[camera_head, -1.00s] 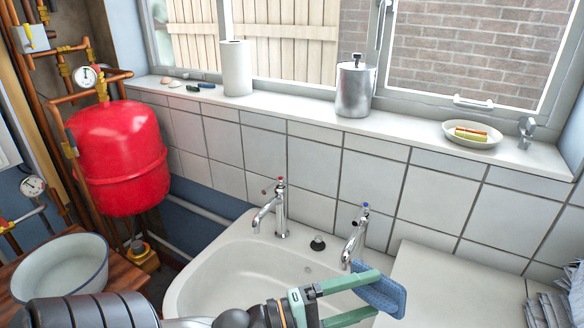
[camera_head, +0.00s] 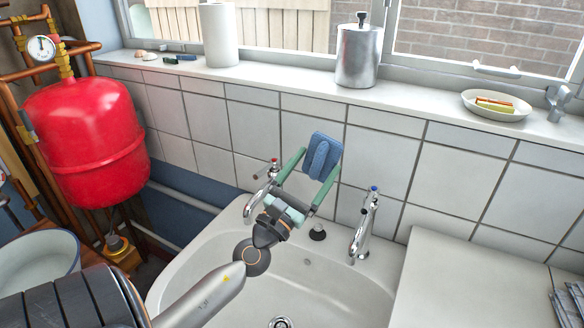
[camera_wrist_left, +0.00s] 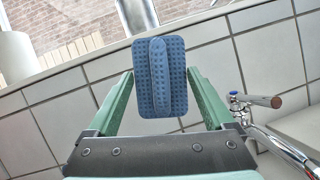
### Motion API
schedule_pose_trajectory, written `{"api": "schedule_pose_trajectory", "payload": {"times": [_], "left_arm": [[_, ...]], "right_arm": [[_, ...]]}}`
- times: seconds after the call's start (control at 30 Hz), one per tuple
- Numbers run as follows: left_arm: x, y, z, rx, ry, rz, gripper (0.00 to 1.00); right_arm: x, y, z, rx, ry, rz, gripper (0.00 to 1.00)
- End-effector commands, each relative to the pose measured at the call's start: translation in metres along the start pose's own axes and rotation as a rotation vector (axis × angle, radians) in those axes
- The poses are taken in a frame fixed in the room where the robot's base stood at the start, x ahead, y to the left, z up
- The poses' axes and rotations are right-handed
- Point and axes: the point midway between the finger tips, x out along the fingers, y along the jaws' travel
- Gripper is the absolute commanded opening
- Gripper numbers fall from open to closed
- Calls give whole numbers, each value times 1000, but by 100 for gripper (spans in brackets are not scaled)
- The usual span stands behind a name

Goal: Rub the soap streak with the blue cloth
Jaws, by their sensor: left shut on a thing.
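The blue cloth (camera_head: 322,152) is a dimpled pad with a raised ridge, held up in front of the white wall tiles behind the basin. My left gripper (camera_head: 318,161) is shut on it, with a green finger at each side. In the left wrist view the cloth (camera_wrist_left: 174,98) sits between the fingertips (camera_wrist_left: 160,76), its flat face against a tile background. I cannot tell whether it touches the tiles. I cannot make out the soap streak in either view; the cloth and gripper hide part of the wall. My right gripper is not in view.
The red-marked tap (camera_head: 262,190) stands close beside the gripper, and the blue-marked tap (camera_head: 364,225) is to the right. The white basin (camera_head: 330,285) lies below. The sill above holds a metal canister (camera_head: 358,58), a paper roll (camera_head: 219,35) and a soap dish (camera_head: 497,108).

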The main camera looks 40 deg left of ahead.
Motion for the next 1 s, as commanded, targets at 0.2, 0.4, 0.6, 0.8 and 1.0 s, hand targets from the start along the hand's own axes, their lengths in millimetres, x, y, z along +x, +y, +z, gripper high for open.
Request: {"api": "schedule_pose_trajectory", "payload": {"times": [0.2,0.4,0.6,0.8,1.0], "left_arm": [[13,47,-29,-292,0,177,42],[18,63,-39,-371,-2,221,42],[32,64,-45,-371,-2,220,42],[51,65,-54,-370,-2,220,42],[65,66,-61,-369,-1,218,42]], "right_arm": [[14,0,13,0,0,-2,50],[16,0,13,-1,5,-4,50],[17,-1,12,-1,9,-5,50],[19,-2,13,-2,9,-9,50],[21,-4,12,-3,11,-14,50]]}}
